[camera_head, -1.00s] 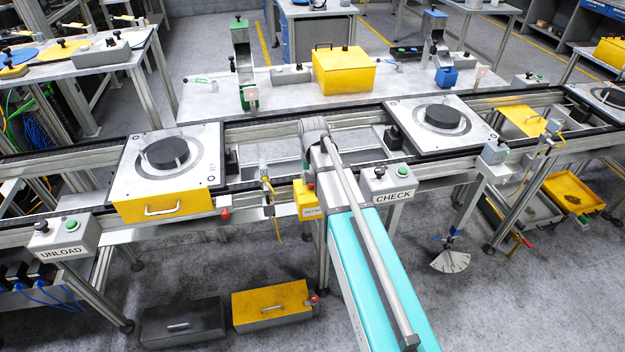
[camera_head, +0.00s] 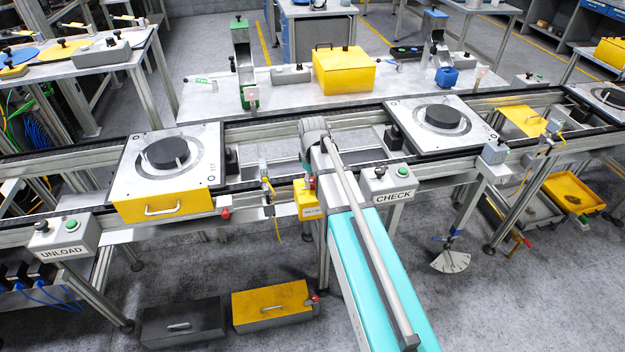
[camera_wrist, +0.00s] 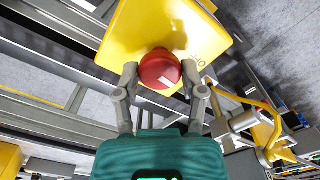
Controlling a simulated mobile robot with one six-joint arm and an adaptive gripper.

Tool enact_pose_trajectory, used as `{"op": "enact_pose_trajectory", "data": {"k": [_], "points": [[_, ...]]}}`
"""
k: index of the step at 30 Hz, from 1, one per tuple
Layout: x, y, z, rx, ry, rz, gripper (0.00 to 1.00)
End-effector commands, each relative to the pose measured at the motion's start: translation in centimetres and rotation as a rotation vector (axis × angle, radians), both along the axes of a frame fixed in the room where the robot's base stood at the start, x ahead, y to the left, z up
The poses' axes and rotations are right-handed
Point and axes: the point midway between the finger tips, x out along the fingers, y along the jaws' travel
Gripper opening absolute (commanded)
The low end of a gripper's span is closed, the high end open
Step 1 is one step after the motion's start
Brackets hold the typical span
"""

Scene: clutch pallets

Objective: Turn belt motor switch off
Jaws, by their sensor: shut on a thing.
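The belt motor switch is a red round knob (camera_wrist: 160,70) with a pale mark, on a yellow box (camera_wrist: 170,25) in the wrist view. In the head view the yellow switch box (camera_head: 307,198) hangs below the front conveyor rail, left of the CHECK box. My arm covers much of that area there, and the fingers cannot be made out.
The CHECK button box (camera_head: 388,186) stands close to the right of my arm. The UNLOAD box (camera_head: 62,240) is at the far left. A yellow cable and bracket (camera_wrist: 255,125) lie right of the gripper. Pallets (camera_head: 205,165) with black discs sit on the conveyor.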

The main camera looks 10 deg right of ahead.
Motion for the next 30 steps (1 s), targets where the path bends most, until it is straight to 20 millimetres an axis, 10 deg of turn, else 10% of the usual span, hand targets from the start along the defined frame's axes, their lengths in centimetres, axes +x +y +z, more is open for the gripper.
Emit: {"op": "enact_pose_trajectory", "data": {"k": [22, 23, 30], "points": [[-0.02, -0.02, -0.01, 0.0, 0.0, 0.13, 0.06], [-0.02, -0.02, -0.01, 0.0, 0.0, 0.13, 0.55], [-0.02, -0.03, -0.01, 0.0, 0.0, 0.129, 0.88]]}}
